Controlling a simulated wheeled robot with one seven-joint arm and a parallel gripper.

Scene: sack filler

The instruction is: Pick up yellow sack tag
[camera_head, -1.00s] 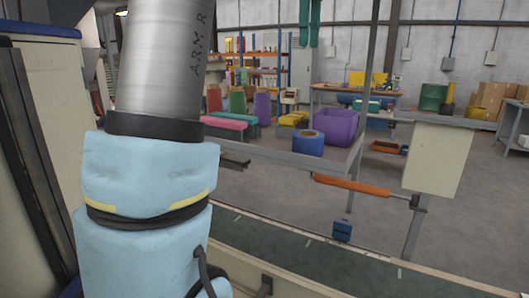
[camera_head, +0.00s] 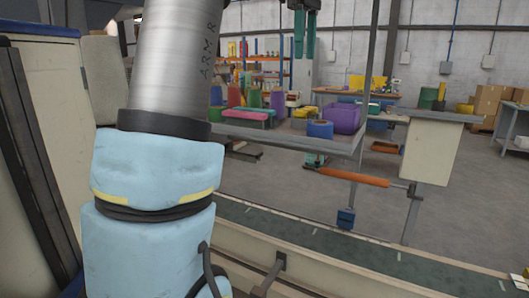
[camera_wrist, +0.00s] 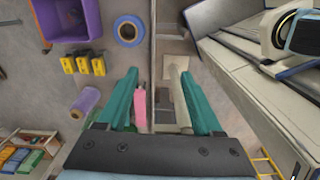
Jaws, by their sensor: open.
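Several small yellow pieces with black parts lie in a row in the wrist view, left of my gripper; the middle one (camera_wrist: 82,63) is beside the others below a purple bin. I cannot tell for sure which of them is the yellow sack tag. Yellow also shows on the tray in the head view (camera_head: 305,112). My gripper (camera_wrist: 160,73) has teal fingers spread apart with nothing held between them. In the head view my gripper (camera_head: 305,56) hangs in the air above the tray, apart from the yellow pieces.
The grey tray (camera_head: 335,146) also carries a purple bin (camera_wrist: 70,20), a blue roll (camera_wrist: 130,31) and a purple roll (camera_wrist: 84,102). A pink piece (camera_wrist: 140,107) shows between the fingers, farther down. A pale machine panel (camera_wrist: 238,75) stands at the right.

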